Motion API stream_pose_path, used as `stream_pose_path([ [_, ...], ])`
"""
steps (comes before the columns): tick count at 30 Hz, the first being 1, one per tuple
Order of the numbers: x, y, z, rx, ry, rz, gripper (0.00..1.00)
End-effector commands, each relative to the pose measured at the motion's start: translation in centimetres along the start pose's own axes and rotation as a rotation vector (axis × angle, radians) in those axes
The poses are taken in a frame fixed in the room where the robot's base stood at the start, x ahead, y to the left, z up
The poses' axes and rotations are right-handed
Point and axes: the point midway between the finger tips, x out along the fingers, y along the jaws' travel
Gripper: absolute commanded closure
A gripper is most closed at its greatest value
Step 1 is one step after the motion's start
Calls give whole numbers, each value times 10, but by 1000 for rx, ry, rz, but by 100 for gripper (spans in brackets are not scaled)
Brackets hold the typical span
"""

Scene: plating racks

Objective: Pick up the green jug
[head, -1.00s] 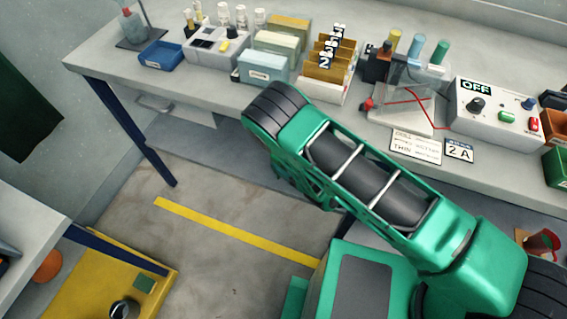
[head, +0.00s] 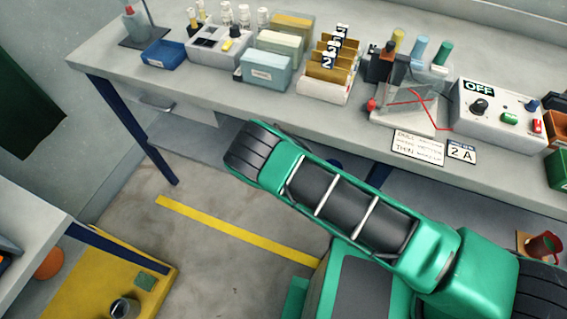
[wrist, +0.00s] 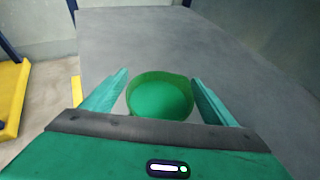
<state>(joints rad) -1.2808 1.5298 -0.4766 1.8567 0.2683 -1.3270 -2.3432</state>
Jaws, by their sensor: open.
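The green jug (wrist: 160,98) shows in the wrist view as a round green vessel seen from above, with a darker rim. It stands on a grey surface (wrist: 150,40). My gripper (wrist: 160,76) is open, with one teal finger on each side of the jug and a visible gap at least near the fingertips. The jug's lower part is hidden behind the gripper body, and I cannot see a handle. In the head view my arm crosses the middle, and neither the green jug nor my gripper shows.
A long grey bench (head: 420,175) carries racks, boxes and a control box (head: 498,112) marked OFF. A red jug (head: 543,246) stands low at the right. A yellow cart (head: 95,285) is at the lower left. A yellow line (head: 235,230) crosses the open floor.

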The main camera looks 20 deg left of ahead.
Motion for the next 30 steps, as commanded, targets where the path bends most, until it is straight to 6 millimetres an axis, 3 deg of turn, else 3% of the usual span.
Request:
stream_pose_path([
  [2, 0, 0, 0, 0, 0, 0, 20],
  [3, 0, 0, 0, 0, 0, 0, 25],
  [9, 0, 0, 0, 0, 0, -1, 73],
  [10, 0, -1, 1, 0, -1, -1, 77],
  [20, -3, -2, 5, -1, -1, -2, 77],
  [30, -20, -8, 31, 6, 0, -13, 77],
])
